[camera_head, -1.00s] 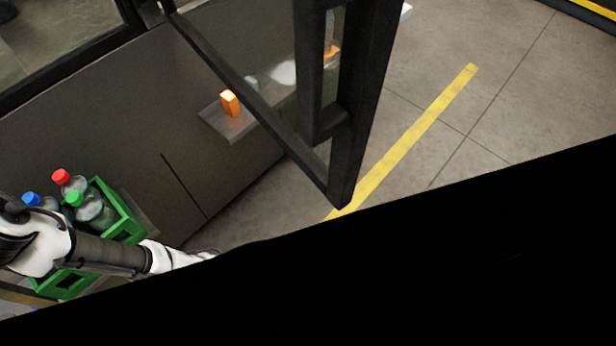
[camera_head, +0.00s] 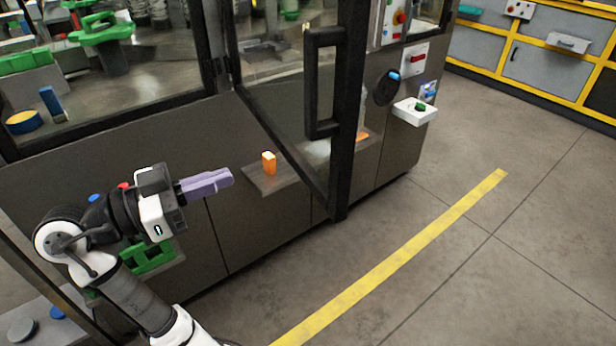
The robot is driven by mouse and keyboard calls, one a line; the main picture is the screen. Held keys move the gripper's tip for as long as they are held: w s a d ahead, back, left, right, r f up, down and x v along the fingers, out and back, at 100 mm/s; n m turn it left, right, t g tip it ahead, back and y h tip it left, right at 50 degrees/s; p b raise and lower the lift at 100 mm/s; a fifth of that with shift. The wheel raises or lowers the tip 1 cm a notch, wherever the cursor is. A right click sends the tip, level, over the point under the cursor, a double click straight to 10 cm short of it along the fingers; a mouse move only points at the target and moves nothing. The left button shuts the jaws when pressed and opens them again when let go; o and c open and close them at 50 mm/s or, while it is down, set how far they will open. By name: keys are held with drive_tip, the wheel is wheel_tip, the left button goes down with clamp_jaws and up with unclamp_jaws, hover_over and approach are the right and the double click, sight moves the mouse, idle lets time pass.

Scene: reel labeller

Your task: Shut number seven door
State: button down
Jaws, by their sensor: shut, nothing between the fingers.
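A glass door in a dark frame (camera_head: 348,130) stands open, swung out from the front of the grey machine. A black bar handle (camera_head: 312,84) sits on its free side. No number is readable on it. My gripper (camera_head: 230,176) is shut and empty, its pale purple fingers pointing right. It is left of the door, apart from it, near a small shelf. The door's hinge side (camera_head: 222,80) is at the machine's frame.
A green crate (camera_head: 150,256) is below my arm. A white tray (camera_head: 414,112) juts out at right. Floor with a yellow line (camera_head: 400,255) is clear.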

drive_tip(key=p, duration=0.5)
approach(317, 155)
drive_tip(key=shift+g, duration=0.4)
drive_tip(key=x, duration=0.5)
drive_tip(key=shift+w+d+r, duration=0.2)
drive_tip(key=shift+r, duration=0.05)
drive_tip(key=shift+w+d+f, duration=0.15)
drive_tip(key=shift+w+d, duration=0.15)
drive_tip(key=shift+d, duration=0.3)
